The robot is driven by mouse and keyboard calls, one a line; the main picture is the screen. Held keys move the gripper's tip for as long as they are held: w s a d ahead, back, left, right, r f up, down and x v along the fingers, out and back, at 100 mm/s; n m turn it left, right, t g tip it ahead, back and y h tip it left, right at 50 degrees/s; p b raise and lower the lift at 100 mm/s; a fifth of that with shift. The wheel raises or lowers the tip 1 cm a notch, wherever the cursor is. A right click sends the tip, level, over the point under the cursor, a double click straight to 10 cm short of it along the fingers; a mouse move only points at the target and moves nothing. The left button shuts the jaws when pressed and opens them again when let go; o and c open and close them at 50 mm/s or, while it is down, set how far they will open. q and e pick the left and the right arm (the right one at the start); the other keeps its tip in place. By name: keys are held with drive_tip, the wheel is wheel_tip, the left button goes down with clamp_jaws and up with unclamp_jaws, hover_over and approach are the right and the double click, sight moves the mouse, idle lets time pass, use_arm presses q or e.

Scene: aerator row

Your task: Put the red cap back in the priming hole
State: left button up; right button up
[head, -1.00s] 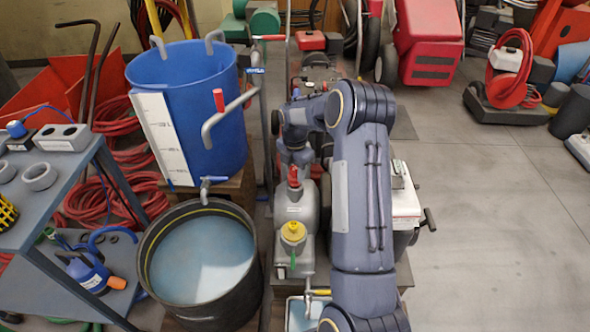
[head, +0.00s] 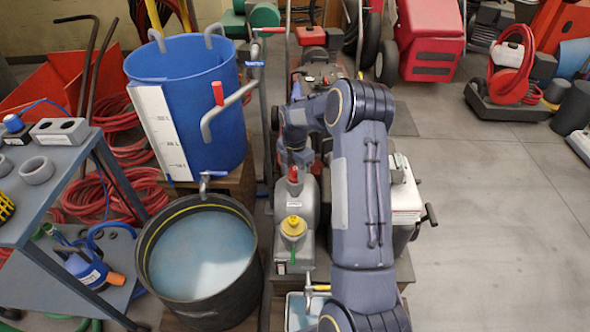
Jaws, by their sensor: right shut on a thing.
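The red cap (head: 293,175) is at the top of the grey pump housing (head: 296,208), in the middle of the view. My right gripper (head: 294,160) is shut on the cap from above and behind. My forearm hides part of the gripper. The priming hole is not visible; the cap and the housing's top cover that spot. I cannot tell whether the cap is seated in the hole or just above it. A yellow cap (head: 293,227) sits on the front of the housing. My left gripper is not in view.
A blue barrel (head: 200,110) with a bent pipe stands to the left, above a black tub (head: 245,285) of water. A grey cart (head: 60,200) with parts is at far left. A white engine box (head: 405,200) is right of my arm. Floor at right is open.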

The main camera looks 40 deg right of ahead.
drive_tip(key=o, duration=1.1)
drive_tip(key=shift+c, duration=0.2)
wheel_tip(320, 180, up, 8)
drive_tip(key=shift+f+p, duration=0.15)
drive_tip(key=shift+p, duration=0.7)
